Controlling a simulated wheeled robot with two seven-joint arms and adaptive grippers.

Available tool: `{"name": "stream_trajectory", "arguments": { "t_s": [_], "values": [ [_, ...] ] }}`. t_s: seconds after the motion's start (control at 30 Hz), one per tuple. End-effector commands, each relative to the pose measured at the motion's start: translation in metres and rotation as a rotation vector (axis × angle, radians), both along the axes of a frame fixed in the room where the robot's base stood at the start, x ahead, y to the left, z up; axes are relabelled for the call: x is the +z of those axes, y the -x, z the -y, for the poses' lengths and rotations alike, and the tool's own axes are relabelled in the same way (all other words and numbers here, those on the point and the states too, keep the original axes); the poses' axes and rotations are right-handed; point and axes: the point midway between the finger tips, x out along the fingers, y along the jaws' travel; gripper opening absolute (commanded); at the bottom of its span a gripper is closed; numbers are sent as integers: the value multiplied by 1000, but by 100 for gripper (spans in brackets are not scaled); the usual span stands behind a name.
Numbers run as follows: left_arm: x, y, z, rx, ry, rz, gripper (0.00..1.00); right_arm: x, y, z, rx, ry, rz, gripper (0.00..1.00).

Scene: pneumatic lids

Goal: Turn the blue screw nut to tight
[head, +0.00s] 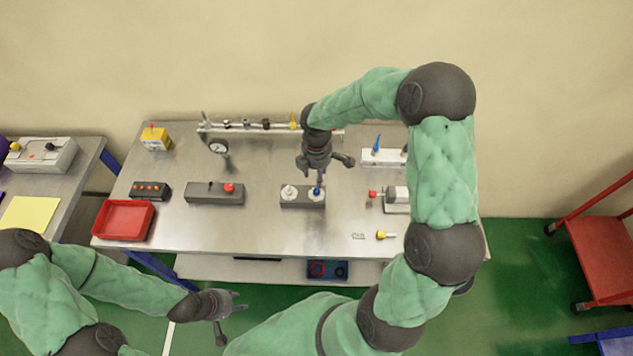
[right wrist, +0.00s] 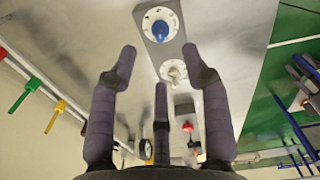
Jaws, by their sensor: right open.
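The blue screw nut (head: 317,191) sits on a round white dial on the right end of a dark grey block (head: 291,204) on the table. In the right wrist view the blue nut (right wrist: 161,31) is beyond the fingertips, at the top. A white knob on a second dial (right wrist: 173,72) is on the same block. My right gripper (head: 320,178) points down just above the nut; in its wrist view its spread fingers (right wrist: 160,65) are open and empty, apart from the nut. My left gripper (head: 234,313) hangs in front of the table, empty, its fingers apart.
A grey box with a red button (head: 208,195) and a red tray (head: 123,221) stand to the left. A gauge (head: 218,148) and a pipe rail with valves are behind. White fixtures (head: 380,157) stand to the right. The table front between is mostly clear.

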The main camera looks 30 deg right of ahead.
Motion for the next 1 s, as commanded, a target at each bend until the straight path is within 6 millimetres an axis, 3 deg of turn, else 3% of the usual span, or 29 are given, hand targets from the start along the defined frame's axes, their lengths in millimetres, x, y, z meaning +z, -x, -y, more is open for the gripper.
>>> {"name": "stream_trajectory", "arguments": {
  "t_s": [0.1,0.3,1.0],
  "values": [
    [0,0,0,0,0,0,40,20,0,0,1,0,3,48],
    [0,0,0,0,0,0,40,36,0,-1,2,0,-1,48],
    [0,0,0,0,0,0,40,39,1,0,2,0,-1,48]
  ]
}}
